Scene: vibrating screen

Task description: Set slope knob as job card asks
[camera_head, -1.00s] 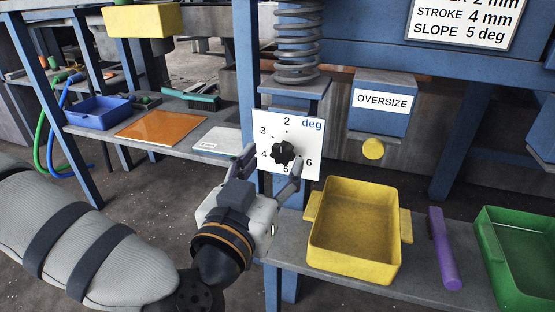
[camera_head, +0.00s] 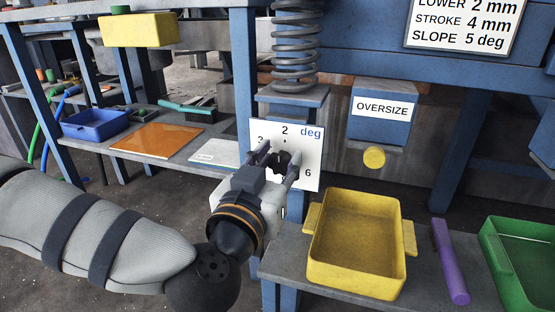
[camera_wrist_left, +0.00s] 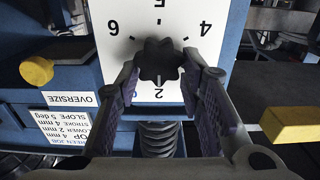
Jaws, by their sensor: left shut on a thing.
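The black slope knob (camera_head: 283,159) sits on a white dial plate (camera_head: 312,150) marked "deg". My left gripper (camera_head: 278,156) is at the plate with its fingers on either side of the knob, shut on it. The left wrist view shows the lobed knob (camera_wrist_left: 159,60) upside down between the fingertips (camera_wrist_left: 160,76), with 2, 4, 5 and 6 around it. The job card (camera_head: 465,30) at the top right reads "SLOPE 5 deg". My right gripper is not in view.
A yellow tray (camera_head: 358,285), a purple bar (camera_head: 449,262) and a green tray (camera_head: 494,240) are on the lower bench at right. A coil spring (camera_head: 295,50) stands above the dial. An "OVERSIZE" box (camera_head: 383,125) is right of it. A blue tray (camera_head: 95,134) is on the left shelf.

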